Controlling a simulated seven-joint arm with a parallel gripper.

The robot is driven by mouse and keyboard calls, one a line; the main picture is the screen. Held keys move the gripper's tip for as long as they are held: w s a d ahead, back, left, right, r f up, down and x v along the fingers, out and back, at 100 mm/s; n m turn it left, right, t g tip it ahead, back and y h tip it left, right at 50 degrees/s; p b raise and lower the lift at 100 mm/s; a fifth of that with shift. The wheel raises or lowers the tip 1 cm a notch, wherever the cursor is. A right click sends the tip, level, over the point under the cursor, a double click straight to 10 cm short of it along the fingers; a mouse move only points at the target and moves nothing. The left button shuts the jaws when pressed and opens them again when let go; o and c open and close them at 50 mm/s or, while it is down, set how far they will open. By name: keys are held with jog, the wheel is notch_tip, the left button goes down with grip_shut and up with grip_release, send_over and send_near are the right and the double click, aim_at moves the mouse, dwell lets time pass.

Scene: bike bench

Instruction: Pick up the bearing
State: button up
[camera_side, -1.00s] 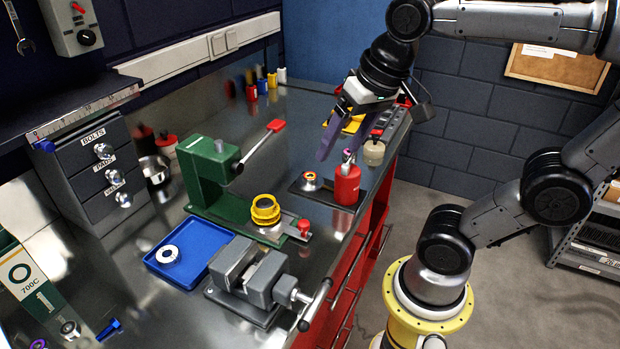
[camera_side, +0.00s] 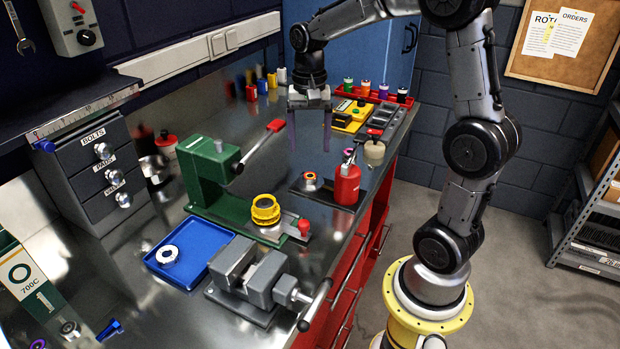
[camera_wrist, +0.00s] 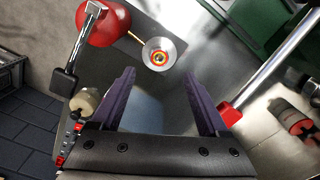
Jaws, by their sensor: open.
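In the wrist view this ringed part (camera_wrist: 159,54) is just beyond my fingertips, slightly left of centre. My gripper (camera_side: 309,150) points down above it, purple fingers spread and empty; the wrist view also shows the open fingers of my gripper (camera_wrist: 160,76). A pale metal ring (camera_side: 168,254), also bearing-like, lies in the blue tray (camera_side: 215,246). I cannot tell for certain which is the bearing.
A grey vise (camera_side: 255,280) sits at the front. A red rack (camera_side: 375,93) of small bottles is behind.

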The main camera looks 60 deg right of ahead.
aim_at(309, 178)
notch_tip(309, 178, down, 8)
jog(key=shift+d+f, duration=0.15)
jog(key=shift+f, duration=0.1)
dwell(0.4)
grip_shut()
